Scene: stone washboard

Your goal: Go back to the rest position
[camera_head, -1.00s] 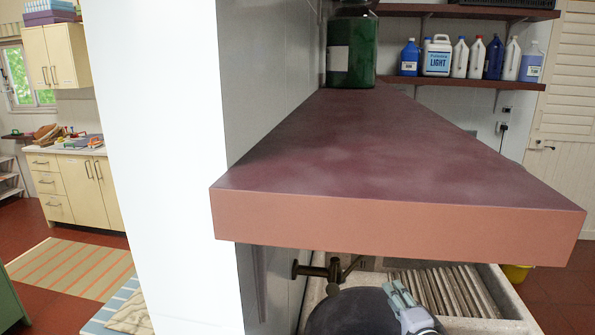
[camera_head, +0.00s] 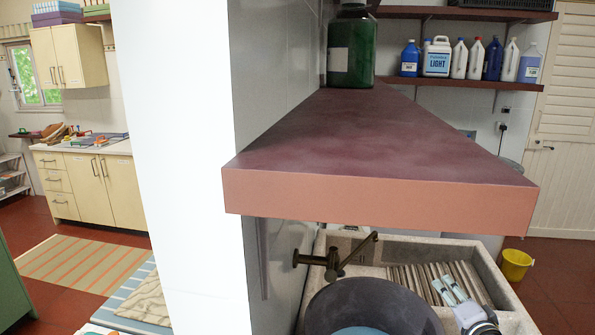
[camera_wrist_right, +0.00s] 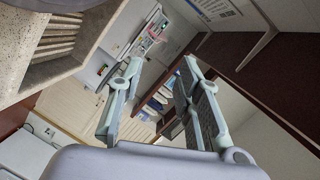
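My right gripper (camera_head: 450,290) is at the lower right of the head view, above the ribbed washboard (camera_head: 425,280) of the stone sink. In the right wrist view its two fingers (camera_wrist_right: 160,92) stand apart with nothing between them, so it is open and empty. The wrist view is tilted and shows the ribbed stone at its upper left. My left gripper is in neither view now.
A thick reddish shelf (camera_head: 380,150) juts out above the sink (camera_head: 493,275), bearing a green jar (camera_head: 350,50). A brass tap (camera_head: 333,262) hangs over a dark basin (camera_head: 385,300). A yellow bucket (camera_head: 515,265) stands on open floor at right.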

